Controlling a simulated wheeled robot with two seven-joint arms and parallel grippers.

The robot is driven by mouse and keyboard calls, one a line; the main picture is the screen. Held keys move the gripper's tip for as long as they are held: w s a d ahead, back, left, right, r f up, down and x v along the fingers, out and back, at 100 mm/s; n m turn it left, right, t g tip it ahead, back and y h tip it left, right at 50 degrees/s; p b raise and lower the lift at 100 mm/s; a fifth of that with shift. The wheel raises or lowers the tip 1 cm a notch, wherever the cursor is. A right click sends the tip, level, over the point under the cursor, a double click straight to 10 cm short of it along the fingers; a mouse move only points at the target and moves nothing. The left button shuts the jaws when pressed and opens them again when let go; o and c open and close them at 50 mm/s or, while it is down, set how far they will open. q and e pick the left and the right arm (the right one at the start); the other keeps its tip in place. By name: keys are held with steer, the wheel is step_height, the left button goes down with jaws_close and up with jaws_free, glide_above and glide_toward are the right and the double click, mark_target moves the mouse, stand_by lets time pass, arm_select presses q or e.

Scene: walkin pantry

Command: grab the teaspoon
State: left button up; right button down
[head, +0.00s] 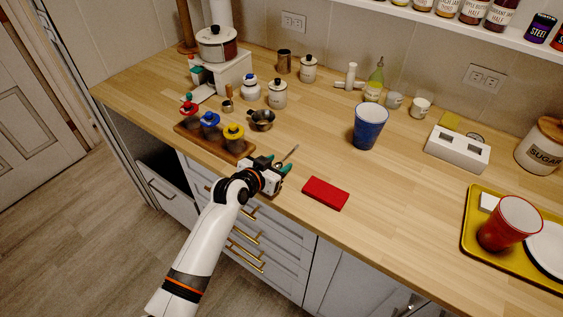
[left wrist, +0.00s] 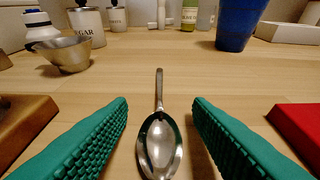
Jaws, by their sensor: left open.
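The teaspoon (left wrist: 160,143) is metal and lies on the wooden counter, bowl toward me and handle pointing away. In the left wrist view it sits between the two green fingers of my left gripper (left wrist: 160,140), with a gap on each side. The gripper is open and does not touch it there. In the head view my left gripper (head: 279,168) is at the counter's front edge, and the teaspoon's handle (head: 291,154) shows just beyond the fingers. The bowl is hidden by the gripper in that view. My right gripper is in neither view.
A wooden rack (head: 215,141) with colored-lid jars stands left of the gripper, and a red block (head: 326,193) lies to the right. A metal cup (head: 262,120) and a blue cup (head: 370,127) stand farther back. The counter beyond the spoon is clear.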

arm_select(q)
steer(key=c, duration=1)
steer(key=shift+o, duration=0.2)
